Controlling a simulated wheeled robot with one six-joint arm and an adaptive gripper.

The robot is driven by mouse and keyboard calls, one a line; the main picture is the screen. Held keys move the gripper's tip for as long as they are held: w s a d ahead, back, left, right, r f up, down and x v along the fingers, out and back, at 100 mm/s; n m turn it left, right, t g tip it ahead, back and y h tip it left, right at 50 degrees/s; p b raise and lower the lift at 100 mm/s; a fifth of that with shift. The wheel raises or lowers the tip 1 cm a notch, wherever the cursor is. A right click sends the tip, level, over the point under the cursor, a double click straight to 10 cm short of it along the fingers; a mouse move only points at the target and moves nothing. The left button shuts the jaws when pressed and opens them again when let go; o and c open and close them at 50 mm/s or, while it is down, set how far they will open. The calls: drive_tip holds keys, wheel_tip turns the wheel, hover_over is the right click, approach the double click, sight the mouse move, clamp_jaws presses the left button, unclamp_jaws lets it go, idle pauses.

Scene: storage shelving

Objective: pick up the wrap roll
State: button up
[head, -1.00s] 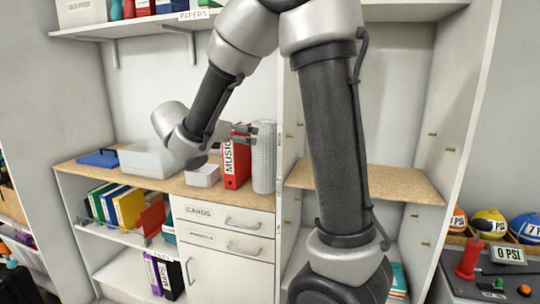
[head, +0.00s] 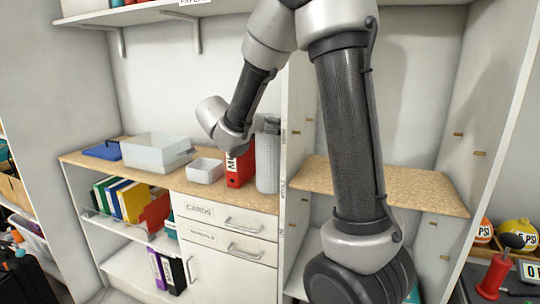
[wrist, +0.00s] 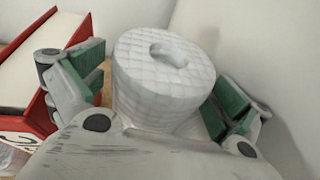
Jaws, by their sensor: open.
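The wrap roll (head: 267,162) is a pale, quilted-looking cylinder standing upright on the wooden counter, right of a red binder. My gripper (wrist: 165,92) is open, with one green-padded finger on each side of the roll. The left finger lies between the roll and the red binder. I cannot tell whether either finger touches the roll. In the head view my arm hides the gripper's fingers.
The red binder (head: 238,170) stands close left of the roll, and a white partition (head: 297,130) stands close right. Left along the counter are a small white bin (head: 205,172), a clear bin (head: 152,153) and a blue folder (head: 103,151). A shelf (head: 180,14) overhangs the back wall.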

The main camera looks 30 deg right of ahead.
drive_tip(key=shift+w+d+f, duration=0.2)
drive_tip(key=shift+w+d, duration=0.05)
drive_tip(key=shift+d, duration=0.25)
drive_tip(key=c, duration=1.2)
drive_tip(key=shift+r, duration=0.1)
drive_tip(key=shift+c, duration=0.2)
